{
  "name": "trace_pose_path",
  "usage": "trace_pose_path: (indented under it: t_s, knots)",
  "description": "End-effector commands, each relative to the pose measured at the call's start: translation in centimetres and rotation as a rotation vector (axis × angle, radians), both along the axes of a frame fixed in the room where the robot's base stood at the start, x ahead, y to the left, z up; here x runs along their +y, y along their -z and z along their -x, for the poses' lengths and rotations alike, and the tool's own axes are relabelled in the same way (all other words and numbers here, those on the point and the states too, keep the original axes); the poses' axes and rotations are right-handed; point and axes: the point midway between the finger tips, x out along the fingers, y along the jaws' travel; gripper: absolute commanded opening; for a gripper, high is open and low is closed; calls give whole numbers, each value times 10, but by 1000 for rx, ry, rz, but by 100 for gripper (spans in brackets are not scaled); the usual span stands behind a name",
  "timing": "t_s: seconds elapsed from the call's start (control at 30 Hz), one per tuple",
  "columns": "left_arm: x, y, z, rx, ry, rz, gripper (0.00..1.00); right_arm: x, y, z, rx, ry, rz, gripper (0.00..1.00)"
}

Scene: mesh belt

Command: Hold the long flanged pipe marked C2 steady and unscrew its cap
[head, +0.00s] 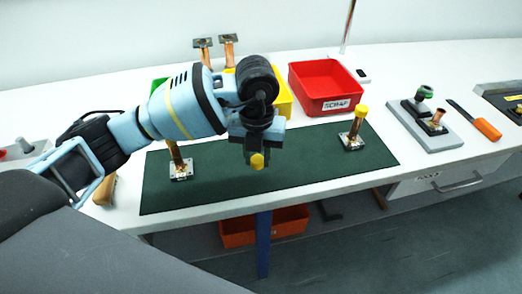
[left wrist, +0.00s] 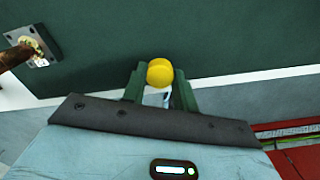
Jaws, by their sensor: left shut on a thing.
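My left gripper (head: 257,155) is shut on a yellow cap (head: 257,162) above the front part of the green mat. In the left wrist view the cap (left wrist: 160,72) sits between the two green fingertips. A copper pipe with a square flange (head: 180,168) stands on the mat at the left; its upper end is partly hidden by my arm. Its flange also shows in the left wrist view (left wrist: 40,47). Another flanged copper pipe (head: 352,136) stands at the mat's right, with a yellow cap on top. No C2 mark is readable. My right gripper is not in view.
A red SCRAP bin (head: 325,88) stands behind the mat (head: 310,170). A yellow bin (head: 285,100) is partly hidden by my arm. A grey fixture plate (head: 430,137) and an orange-handled tool (head: 486,128) lie at the right. The mat's middle right is clear.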

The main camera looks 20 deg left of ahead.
Motion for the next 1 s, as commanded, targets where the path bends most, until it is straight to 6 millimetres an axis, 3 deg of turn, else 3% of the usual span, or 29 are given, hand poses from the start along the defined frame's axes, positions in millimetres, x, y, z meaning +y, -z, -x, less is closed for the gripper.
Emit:
trace_pose_path:
  t_s: [0.1, 0.3, 0.57, 0.87, 1.0]
  knots:
    - [5, 3, -23, 2, -3, 1, 1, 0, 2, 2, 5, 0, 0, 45]
    - [11, 5, -45, 1, 0, 0, 1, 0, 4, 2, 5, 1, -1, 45]
    - [12, 6, -49, 0, 1, 1, 1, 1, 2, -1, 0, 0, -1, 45]
    - [12, 37, -49, 2, 1, 0, 1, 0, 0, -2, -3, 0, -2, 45]
    - [12, 40, -49, 0, 1, 1, 1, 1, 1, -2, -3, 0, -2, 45]
